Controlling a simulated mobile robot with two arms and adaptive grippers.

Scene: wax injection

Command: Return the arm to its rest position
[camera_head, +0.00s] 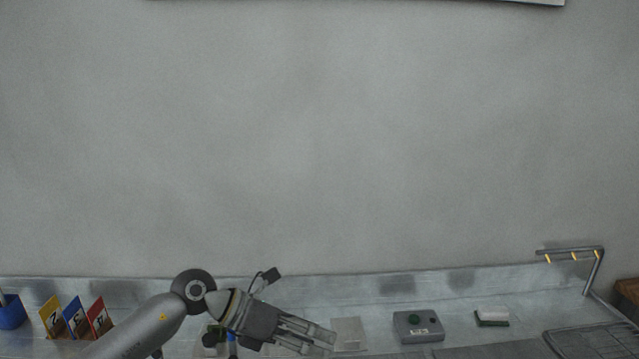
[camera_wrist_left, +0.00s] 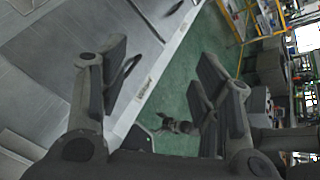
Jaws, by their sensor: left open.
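My left gripper (camera_head: 308,338) reaches in from the lower left in the head view, over the metal workbench (camera_head: 370,285). Its fingers point to the right. In the left wrist view my left gripper (camera_wrist_left: 165,85) has its fingers spread wide, with nothing between them. Behind the fingers that view shows the bench edge and green floor (camera_wrist_left: 178,95).
A plain wall is behind.

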